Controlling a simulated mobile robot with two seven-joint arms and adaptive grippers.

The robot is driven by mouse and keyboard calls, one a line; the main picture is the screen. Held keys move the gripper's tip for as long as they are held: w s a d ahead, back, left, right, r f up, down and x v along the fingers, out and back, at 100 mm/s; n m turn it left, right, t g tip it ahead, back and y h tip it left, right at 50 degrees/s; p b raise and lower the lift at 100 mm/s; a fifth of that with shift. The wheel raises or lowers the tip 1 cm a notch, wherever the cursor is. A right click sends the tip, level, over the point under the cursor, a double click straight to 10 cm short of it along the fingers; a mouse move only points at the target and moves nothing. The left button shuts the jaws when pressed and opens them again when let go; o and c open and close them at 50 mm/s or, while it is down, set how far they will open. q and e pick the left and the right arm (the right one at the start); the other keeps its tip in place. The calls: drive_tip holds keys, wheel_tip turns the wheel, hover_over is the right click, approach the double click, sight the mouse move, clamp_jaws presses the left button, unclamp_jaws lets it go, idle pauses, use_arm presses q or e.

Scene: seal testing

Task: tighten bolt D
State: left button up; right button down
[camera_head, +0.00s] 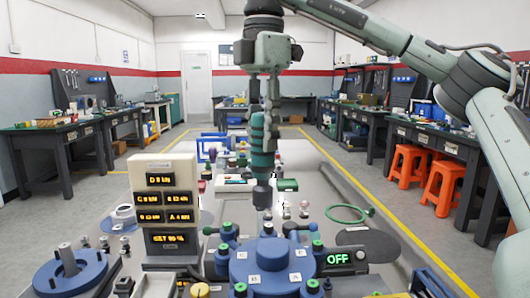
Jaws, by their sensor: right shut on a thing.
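The blue round flange cover (268,262) sits at the bottom middle, with small letter tags on its top. Several green-tipped bolts (317,246) stand around its rim. I cannot tell which one is bolt D. My right gripper (264,100) points straight down above the table, shut on a teal and grey driver tool (262,145). The tool hangs upright, its lower end (263,197) over the far side of the cover. I cannot tell whether its tip touches anything. My left gripper is not in view.
A beige readout box (165,210) with lit orange lines stands left of the cover. A black box reading OFF (339,257) is on its right. A second blue flange (70,270) with a grey stud lies at the left. A green ring (346,214) lies at the right.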

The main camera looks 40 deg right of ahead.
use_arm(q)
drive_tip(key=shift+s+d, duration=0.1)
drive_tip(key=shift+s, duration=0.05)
use_arm(e)
drive_tip(key=shift+m, duration=0.5)
drive_tip(key=f, duration=0.1)
drive_tip(key=w+d+f, duration=0.1)
drive_tip(key=f, duration=0.1)
drive_tip(key=d+f, duration=0.1)
drive_tip(key=shift+w+d+f, duration=0.1)
drive_tip(key=shift+w+f, duration=0.1)
drive_tip(key=shift+f, duration=0.1)
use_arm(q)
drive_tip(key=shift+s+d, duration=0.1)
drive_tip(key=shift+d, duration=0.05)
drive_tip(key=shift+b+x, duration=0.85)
use_arm(e)
drive_tip(key=shift+f, duration=1.15)
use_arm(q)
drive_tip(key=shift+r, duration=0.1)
use_arm(e)
drive_tip(key=shift+f, duration=0.15)
idle(0.6)
